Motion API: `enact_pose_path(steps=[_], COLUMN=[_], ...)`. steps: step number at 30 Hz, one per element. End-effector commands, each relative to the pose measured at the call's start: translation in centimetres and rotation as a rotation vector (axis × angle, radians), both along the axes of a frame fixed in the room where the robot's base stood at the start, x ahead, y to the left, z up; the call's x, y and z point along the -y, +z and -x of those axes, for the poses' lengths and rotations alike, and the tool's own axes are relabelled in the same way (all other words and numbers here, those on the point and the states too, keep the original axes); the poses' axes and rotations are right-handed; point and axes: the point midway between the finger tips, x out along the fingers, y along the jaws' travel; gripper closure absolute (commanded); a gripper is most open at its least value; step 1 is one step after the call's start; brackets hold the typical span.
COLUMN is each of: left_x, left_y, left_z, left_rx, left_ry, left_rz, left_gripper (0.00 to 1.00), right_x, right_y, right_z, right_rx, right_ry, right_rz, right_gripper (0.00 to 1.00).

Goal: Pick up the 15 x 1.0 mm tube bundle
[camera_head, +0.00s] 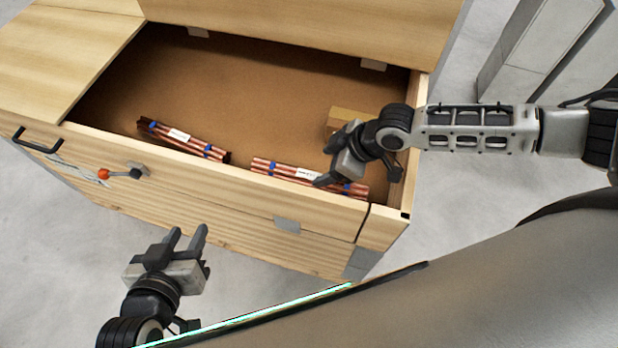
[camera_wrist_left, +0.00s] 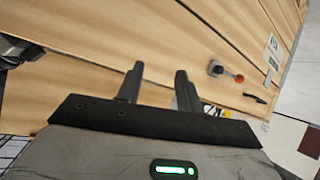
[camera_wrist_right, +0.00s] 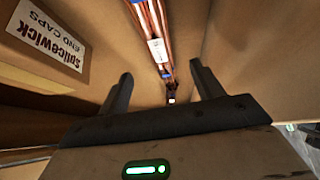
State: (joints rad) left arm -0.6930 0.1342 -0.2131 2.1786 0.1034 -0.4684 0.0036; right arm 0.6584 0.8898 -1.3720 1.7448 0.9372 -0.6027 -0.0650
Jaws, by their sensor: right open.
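Two copper tube bundles with blue bands and white labels lie in the wooden crate: a left bundle (camera_head: 183,140) and a right bundle (camera_head: 275,169) along the near wall. Their label text is too small to read, so I cannot tell which is 15 x 1.0 mm. My right gripper (camera_head: 326,165) is open and empty, over the right bundle's right part, hiding some of it. In the right wrist view, a bundle (camera_wrist_right: 151,22) runs between and beyond the open fingers. My left gripper (camera_head: 188,232) is outside the crate's front, fingers apart and empty.
A cardboard box (camera_head: 345,117) stands in the crate by my right gripper; its label in the right wrist view (camera_wrist_right: 47,33) reads "Splicewick end caps". The crate's near wall (camera_head: 230,190) and right wall are close to the right gripper. The crate's middle floor (camera_head: 250,90) is clear.

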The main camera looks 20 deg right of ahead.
Motion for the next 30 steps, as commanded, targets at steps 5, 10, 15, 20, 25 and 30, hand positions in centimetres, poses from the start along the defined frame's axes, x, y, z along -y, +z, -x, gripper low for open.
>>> enact_pose_path(steps=[5, 10, 15, 20, 25, 30], left_x=[0.1, 0.1, 0.1, 0.1, 0.1, 0.1], left_y=[-0.2, -0.3, -0.7, -1.0, -0.8, -0.6], left_z=[0.0, 0.0, -0.1, -0.1, 0.0, -0.1], left_rx=[0.004, 0.005, 0.009, 0.012, 0.016, 0.02], left_ry=[0.003, 0.002, 0.002, 0.001, 0.001, 0.001], left_rz=[0.009, 0.013, 0.014, 0.012, 0.011, 0.012], left_gripper=[0.64, 0.64, 0.64, 0.64, 0.64, 0.64], right_x=[-0.5, -1.0, -2.2, -3.2, -3.4, -3.4], right_y=[-2.5, -3.3, -5.6, -7.3, -7.8, -7.7], right_z=[-0.3, -0.6, -1.4, -2.1, -2.3, -2.3], right_rx=[0.0, 0.0, 0.0, 0.0, 0.001, 0.001], right_ry=[0.001, 0.001, 0.002, 0.002, 0.001, 0.001], right_rz=[-0.001, -0.001, -0.001, -0.001, -0.002, -0.002], right_gripper=[0.34, 0.34, 0.34, 0.34, 0.34, 0.4])
